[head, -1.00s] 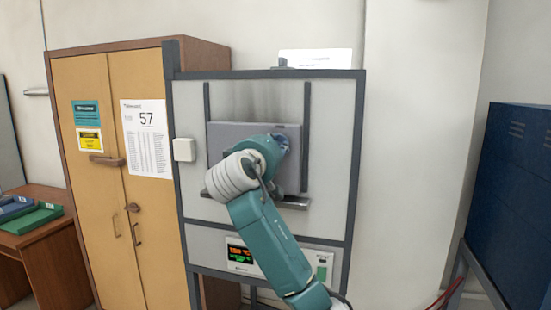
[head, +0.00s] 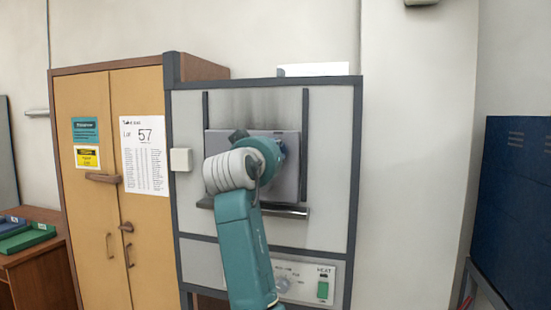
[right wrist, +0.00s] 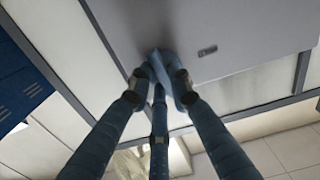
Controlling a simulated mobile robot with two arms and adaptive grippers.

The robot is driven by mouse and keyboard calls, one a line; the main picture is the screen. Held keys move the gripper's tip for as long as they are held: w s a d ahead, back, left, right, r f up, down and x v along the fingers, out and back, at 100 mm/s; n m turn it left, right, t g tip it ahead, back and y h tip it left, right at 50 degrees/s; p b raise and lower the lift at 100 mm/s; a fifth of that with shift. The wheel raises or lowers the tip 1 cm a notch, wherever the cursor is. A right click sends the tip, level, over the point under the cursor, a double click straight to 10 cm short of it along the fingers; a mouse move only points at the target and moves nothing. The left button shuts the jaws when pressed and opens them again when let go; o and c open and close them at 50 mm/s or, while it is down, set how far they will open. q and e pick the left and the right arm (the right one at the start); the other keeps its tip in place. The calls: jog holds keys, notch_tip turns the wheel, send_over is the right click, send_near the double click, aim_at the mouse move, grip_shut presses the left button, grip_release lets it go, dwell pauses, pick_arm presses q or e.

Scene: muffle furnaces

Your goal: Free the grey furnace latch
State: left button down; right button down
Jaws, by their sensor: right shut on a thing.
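The grey furnace (head: 336,150) stands in the middle of the head view, with a flat grey door panel (head: 292,185) on its front. My right wrist covers much of that panel; a dark part of my right gripper (head: 238,135) shows above the wrist. In the right wrist view my right gripper (right wrist: 160,84) is shut on a small blue-grey piece, likely the latch (right wrist: 161,58), at the edge of the grey panel (right wrist: 240,28). The latch is hidden in the head view. My left gripper is not in view.
A horizontal bar (head: 290,211) runs below the panel, above the control panel (head: 322,272). A white box (head: 181,159) sits on the furnace's left side. A wooden cabinet (head: 88,220) stands left, a blue cabinet (head: 515,200) right.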

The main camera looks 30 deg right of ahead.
jog(key=shift+f+m, duration=0.3)
jog(key=shift+m, duration=0.3)
jog(key=shift+b, duration=0.3)
jog(key=c, duration=1.8)
grip_release()
jog(key=shift+o, duration=1.2)
jog(key=shift+r, duration=0.15)
jog(key=v, duration=1.2)
